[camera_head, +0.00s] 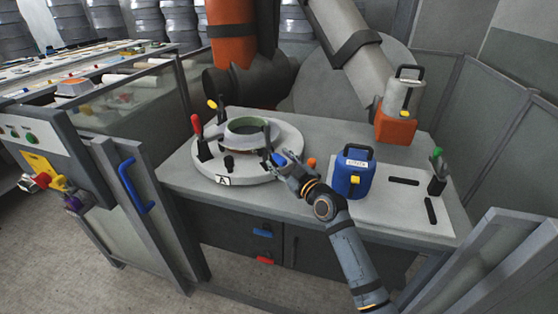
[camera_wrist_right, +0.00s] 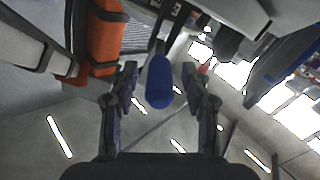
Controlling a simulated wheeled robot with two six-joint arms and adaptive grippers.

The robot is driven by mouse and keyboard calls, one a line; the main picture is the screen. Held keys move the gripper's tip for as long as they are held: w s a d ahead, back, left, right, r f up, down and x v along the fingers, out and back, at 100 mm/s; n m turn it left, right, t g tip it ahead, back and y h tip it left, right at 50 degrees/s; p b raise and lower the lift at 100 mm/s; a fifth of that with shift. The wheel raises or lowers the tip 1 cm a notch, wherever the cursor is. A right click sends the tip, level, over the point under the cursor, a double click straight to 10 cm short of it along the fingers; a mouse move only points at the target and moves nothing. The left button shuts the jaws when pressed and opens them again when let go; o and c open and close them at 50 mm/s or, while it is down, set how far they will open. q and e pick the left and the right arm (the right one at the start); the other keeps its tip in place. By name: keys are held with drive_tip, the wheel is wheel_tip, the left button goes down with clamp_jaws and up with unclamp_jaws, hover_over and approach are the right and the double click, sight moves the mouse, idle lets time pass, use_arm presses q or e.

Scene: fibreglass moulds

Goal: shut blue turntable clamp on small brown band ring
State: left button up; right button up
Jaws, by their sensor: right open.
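The ring (camera_head: 247,130), pale outside and green inside, sits on the round white turntable (camera_head: 222,170) marked A. The blue clamp handle (camera_head: 279,159) is at the turntable's right side, beside an upright dark clamp part. My right gripper (camera_head: 284,165) is at this handle. In the right wrist view the rounded blue handle (camera_wrist_right: 159,82) lies between the two spread fingers of my open gripper (camera_wrist_right: 160,85), with gaps on both sides. My left gripper is not in view.
A red-handled clamp (camera_head: 196,125) and a yellow-handled one (camera_head: 212,104) stand at the turntable's left and back. A blue canister (camera_head: 352,178) stands on the light board right of my gripper. An orange-based device (camera_head: 396,126) stands behind. The table front (camera_head: 183,188) is bare.

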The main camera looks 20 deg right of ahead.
drive_tip(key=shift+w+a, duration=0.15)
drive_tip(key=shift+w, duration=0.35)
clamp_jaws()
